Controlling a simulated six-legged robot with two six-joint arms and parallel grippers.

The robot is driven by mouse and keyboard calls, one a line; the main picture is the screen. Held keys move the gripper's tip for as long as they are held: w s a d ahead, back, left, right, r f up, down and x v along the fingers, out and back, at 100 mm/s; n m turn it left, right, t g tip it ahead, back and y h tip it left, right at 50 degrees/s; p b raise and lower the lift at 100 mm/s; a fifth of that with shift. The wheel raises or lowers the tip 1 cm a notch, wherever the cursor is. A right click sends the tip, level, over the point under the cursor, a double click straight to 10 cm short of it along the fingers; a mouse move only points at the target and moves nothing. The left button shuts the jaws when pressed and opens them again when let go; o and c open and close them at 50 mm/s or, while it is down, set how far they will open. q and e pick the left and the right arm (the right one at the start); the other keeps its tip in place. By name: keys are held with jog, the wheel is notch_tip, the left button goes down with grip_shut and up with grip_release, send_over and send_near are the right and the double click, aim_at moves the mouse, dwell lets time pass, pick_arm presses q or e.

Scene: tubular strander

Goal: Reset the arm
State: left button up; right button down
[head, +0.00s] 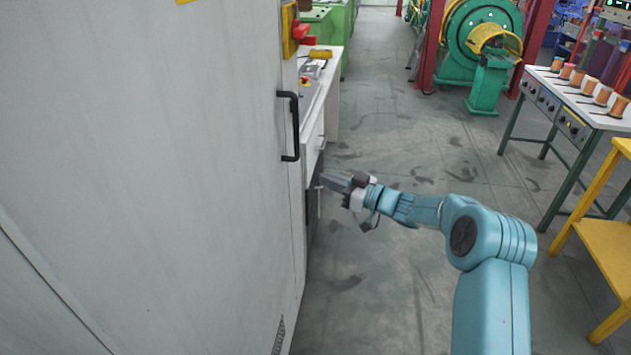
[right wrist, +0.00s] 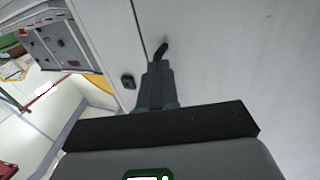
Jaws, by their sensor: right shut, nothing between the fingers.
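My right arm comes in from the lower right of the head view and reaches left toward the grey cabinet (head: 150,170). Its gripper (head: 328,181) is shut and empty. It is in front of the cabinet's edge, below and to the right of the black door handle (head: 290,126), apart from it in the picture. In the right wrist view the shut fingers (right wrist: 157,75) point at a pale panel with a seam. A black handle-like piece (right wrist: 162,48) shows just past the fingertips; I cannot tell whether they touch. My left gripper is not in view.
A workbench (head: 318,100) with a red switch (head: 300,33) above stands behind the cabinet. On the right are a table (head: 575,100) with several copper spools and a yellow stand (head: 610,240). A green machine (head: 480,45) is at the back. The floor between (head: 410,135) is clear.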

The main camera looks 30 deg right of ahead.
jog(key=shift+s+d, duration=1)
jog(key=shift+d, duration=0.3)
jog(key=s+a+f+m+g+h, duration=0.2)
jog(key=s+a+f+m, duration=0.2)
jog(key=a+f, duration=0.55)
jog(key=s+a+f+m+g+h, duration=0.35)
jog(key=a+f, duration=0.35)
jog(key=f, duration=0.5)
jog(key=s+a+f+g, duration=0.3)
jog(key=s, duration=0.6)
jog(key=s+a+f+g+p, duration=0.1)
jog(key=s+a+f+g, duration=0.2)
jog(key=s, duration=0.7)
jog(key=s+a+f+g, duration=0.3)
jog(key=s+a, duration=0.1)
jog(key=s, duration=0.5)
jog(key=shift+s+a+m, duration=0.2)
jog(key=shift+m, duration=0.15)
jog(key=shift+g, duration=0.25)
